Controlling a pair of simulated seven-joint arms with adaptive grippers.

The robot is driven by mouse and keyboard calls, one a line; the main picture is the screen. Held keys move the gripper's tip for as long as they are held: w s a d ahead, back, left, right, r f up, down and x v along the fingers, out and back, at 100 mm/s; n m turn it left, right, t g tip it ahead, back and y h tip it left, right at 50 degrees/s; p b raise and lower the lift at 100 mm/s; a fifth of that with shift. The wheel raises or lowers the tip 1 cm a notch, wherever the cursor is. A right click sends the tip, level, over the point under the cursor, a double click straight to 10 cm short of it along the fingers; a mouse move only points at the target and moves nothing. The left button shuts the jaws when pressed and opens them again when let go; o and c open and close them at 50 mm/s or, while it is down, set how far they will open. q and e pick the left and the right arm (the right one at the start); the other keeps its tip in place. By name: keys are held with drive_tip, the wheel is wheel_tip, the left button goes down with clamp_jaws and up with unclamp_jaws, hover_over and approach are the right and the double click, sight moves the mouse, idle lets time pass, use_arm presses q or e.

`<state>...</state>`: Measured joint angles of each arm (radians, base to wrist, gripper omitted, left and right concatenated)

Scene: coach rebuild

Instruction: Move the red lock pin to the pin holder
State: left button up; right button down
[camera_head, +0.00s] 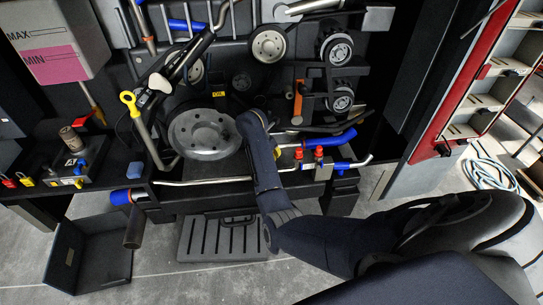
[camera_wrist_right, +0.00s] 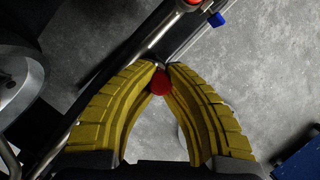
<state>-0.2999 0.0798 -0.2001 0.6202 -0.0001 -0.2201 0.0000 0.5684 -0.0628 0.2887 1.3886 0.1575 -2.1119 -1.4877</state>
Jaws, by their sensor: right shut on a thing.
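My right gripper (camera_wrist_right: 160,75) shows in the right wrist view with its yellow fingers closed at the tips on a small red round piece, the red lock pin (camera_wrist_right: 160,84). Only the pin's red end shows; the rest is hidden between the fingers. In the head view my right arm hangs in front of the engine and mostly hides the gripper; a bit of yellow (camera_head: 278,152) shows beside the arm. Two red-topped parts (camera_head: 318,152) stand on a small block just right of there. I cannot tell which part is the pin holder. My left gripper is in neither view.
A large grey pulley (camera_head: 205,134) is left of my right arm. A metal pipe (camera_head: 205,181) runs along the front edge, and a blue hose (camera_head: 337,138) lies to the right. A slotted grey step (camera_head: 222,238) and dark open box (camera_head: 90,255) are on the floor.

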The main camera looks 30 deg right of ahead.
drive_tip(key=shift+f, duration=1.05)
drive_tip(key=c, duration=1)
unclamp_jaws()
drive_tip(key=shift+o, duration=0.2)
drive_tip(key=v, duration=0.8)
